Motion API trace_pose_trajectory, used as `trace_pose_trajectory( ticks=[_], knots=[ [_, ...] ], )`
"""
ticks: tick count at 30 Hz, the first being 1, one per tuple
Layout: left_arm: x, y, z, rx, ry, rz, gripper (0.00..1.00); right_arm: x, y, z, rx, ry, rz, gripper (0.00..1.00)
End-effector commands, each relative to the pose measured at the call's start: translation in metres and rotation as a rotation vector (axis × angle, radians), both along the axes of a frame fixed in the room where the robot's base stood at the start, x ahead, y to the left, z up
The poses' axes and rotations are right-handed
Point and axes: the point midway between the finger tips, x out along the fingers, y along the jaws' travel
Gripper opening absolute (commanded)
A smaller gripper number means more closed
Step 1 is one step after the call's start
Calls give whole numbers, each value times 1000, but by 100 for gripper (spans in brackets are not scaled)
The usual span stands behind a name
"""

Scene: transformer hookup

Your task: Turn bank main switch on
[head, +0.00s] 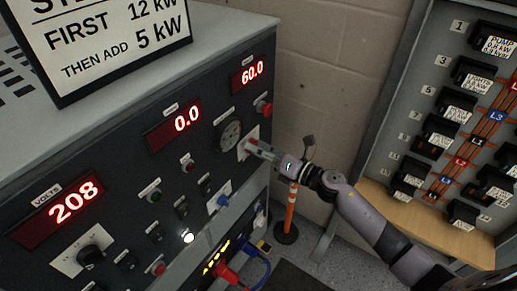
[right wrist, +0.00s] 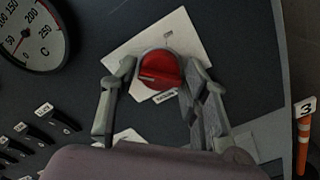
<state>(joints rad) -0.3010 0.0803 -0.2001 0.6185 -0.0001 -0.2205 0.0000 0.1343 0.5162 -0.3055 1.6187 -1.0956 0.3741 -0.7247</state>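A red rotary knob (right wrist: 158,70) sits on a white square plate (right wrist: 195,38) on the dark panel. Its small label is too small to read. My right gripper (head: 258,149) is at this plate near the panel's right edge in the head view, where it largely hides the knob. In the right wrist view the right gripper (right wrist: 160,84) has one finger on each side of the knob, with small gaps showing, so it looks open around it. Whether the fingers touch the knob deeper down cannot be told. My left gripper is not in view.
A round gauge (head: 229,134) is just left of the plate. A red button (head: 264,107) is above it. Displays show 208 volts (head: 74,201), 0.0 (head: 187,119) and 60.0 (head: 252,73). A breaker panel (head: 425,80) stands right; an orange post (head: 290,212) is between.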

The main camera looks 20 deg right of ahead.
Motion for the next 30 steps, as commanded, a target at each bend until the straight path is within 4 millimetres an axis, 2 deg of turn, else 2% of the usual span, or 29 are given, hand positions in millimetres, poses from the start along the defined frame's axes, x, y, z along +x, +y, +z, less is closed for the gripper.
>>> trace_pose_trajectory(
  ticks=[2,14,23,30],
  knots=[
    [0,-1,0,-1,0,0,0,0,0,0,0,0,0,35],
    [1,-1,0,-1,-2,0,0,0,0,0,0,1,-1,8],
    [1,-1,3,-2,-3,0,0,0,-1,0,25,21,-1,7],
    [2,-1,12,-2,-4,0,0,0,-1,2,127,102,-2,7]
  ],
)
